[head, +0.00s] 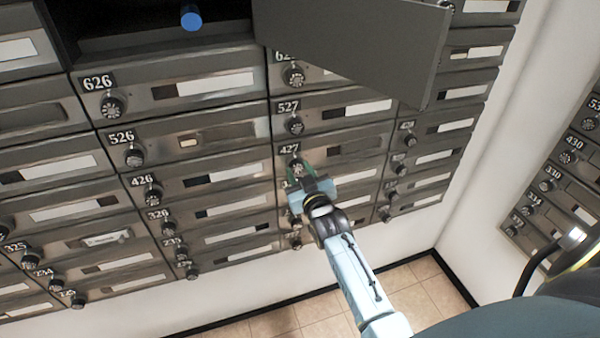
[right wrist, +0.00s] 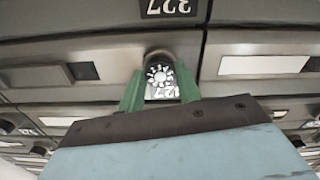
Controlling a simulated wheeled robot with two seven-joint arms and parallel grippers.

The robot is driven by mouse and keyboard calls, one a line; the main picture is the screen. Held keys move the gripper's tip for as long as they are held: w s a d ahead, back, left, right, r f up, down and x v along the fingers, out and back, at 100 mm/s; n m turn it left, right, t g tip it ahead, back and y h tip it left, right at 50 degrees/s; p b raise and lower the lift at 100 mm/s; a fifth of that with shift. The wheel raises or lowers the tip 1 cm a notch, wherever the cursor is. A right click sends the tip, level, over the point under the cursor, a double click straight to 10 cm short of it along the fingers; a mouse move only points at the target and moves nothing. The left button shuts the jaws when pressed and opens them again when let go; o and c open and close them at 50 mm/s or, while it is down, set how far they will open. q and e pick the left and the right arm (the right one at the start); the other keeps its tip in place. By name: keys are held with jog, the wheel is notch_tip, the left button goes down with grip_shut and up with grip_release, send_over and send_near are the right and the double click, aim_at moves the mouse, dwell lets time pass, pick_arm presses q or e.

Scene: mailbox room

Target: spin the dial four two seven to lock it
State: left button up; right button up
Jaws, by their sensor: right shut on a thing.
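The door labelled 427 (head: 355,148) is a grey metal mailbox door, flat in the bank in the head view. Its round dial (right wrist: 160,74) with white numerals sits between the two green fingers of my right gripper (right wrist: 160,90) in the right wrist view. The gripper is shut on the dial. In the head view my right gripper (head: 308,174) reaches up to the dial from below and partly hides the lower dials. The exact number the dial points at is too small to tell. My left gripper is not in view.
Rows of similar mailboxes with dials surround it, including door 527 (head: 350,107) above. A large grey door (head: 355,45) hangs open at the upper right. A blue cylinder (head: 191,17) stands in the open compartment. More mailboxes (head: 570,160) line the right wall.

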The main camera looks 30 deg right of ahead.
jog(key=o, duration=1)
jog(key=v, duration=1.3)
jog(key=shift+s+a+p, duration=0.15)
jog(key=shift+p, duration=0.3)
